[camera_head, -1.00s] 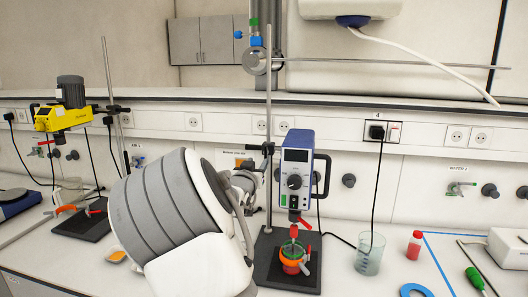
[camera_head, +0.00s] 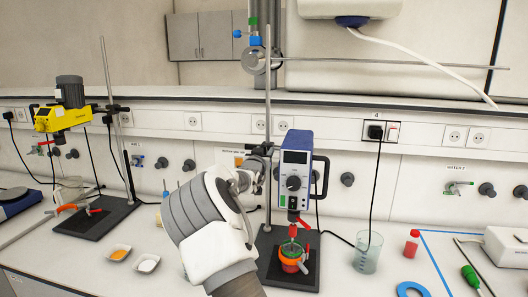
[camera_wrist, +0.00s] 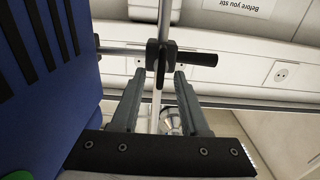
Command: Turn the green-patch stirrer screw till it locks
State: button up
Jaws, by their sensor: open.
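The blue stirrer (camera_head: 296,170) with a small green patch (camera_head: 291,202) hangs on an upright rod (camera_head: 268,90) in the head view. Its blue side (camera_wrist: 45,75) fills the left of the wrist view, with a bit of green at the lower left corner. A black clamp (camera_wrist: 153,56) on the rod, with a dark round handle (camera_wrist: 203,60) pointing right, lies just beyond my fingertips. I cannot tell which part is the screw. My gripper (camera_wrist: 158,76) is open and empty, its fingers on either side of the rod line. Contact is not visible.
A red-orange vessel (camera_head: 291,252) stands under the stirrer on a dark base. A beaker (camera_head: 368,252) and a red bottle (camera_head: 411,243) stand to the right. A yellow stirrer (camera_head: 60,117) stands at the left. Two small dishes (camera_head: 147,263) lie left of my arm.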

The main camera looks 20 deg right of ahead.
jog(key=shift+c, duration=0.2)
grip_shut()
jog(key=shift+f, duration=0.15)
